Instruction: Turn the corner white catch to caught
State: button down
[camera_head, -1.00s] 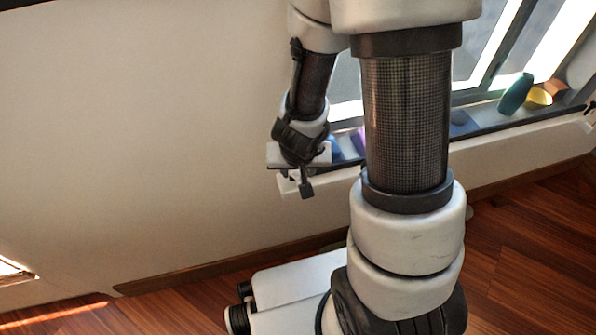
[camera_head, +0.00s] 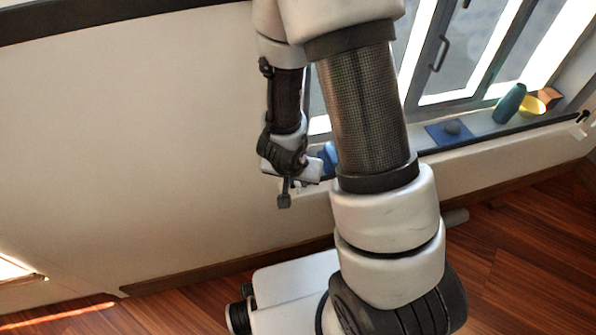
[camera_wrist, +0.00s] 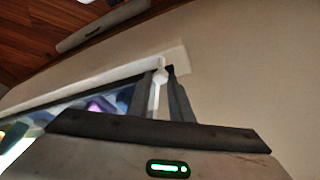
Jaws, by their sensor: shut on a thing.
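In the wrist view, the white catch (camera_wrist: 158,86) is a slim white piece at the corner end of the white window sill. It stands between the two dark fingers of my gripper (camera_wrist: 165,88), which are shut on it. In the head view, my gripper (camera_head: 284,200) hangs beside the left end of the sill, against the pale wall. The catch cannot be made out there, and my arm hides part of the sill. I cannot tell the catch's exact angle.
The window sill (camera_head: 480,147) runs to the right below the window. A window handle (camera_head: 440,52) shows above. The wooden floor (camera_head: 515,235) is clear at right.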

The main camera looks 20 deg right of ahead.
jog(key=m+p, duration=0.1)
jog(key=p, duration=0.1)
jog(key=shift+a+r+m+g+p, duration=0.1)
jog(key=shift+r+m+g+p, duration=0.1)
jog(key=shift+m+g+p, duration=0.15)
jog(key=shift+f+m+h+p, duration=0.15)
jog(key=shift+m+h+p, duration=0.25)
jog(key=shift+m+p, duration=0.2)
jog(key=shift+w+f, duration=0.1)
jog(key=c, duration=1.6)
grip_release()
jog(key=p+v, duration=1.1)
jog(key=v, duration=0.6)
jog(key=shift+a+r+p, duration=0.1)
jog(key=shift+r+p, duration=0.1)
jog(key=shift+p, duration=0.15)
jog(key=shift+w, duration=0.1)
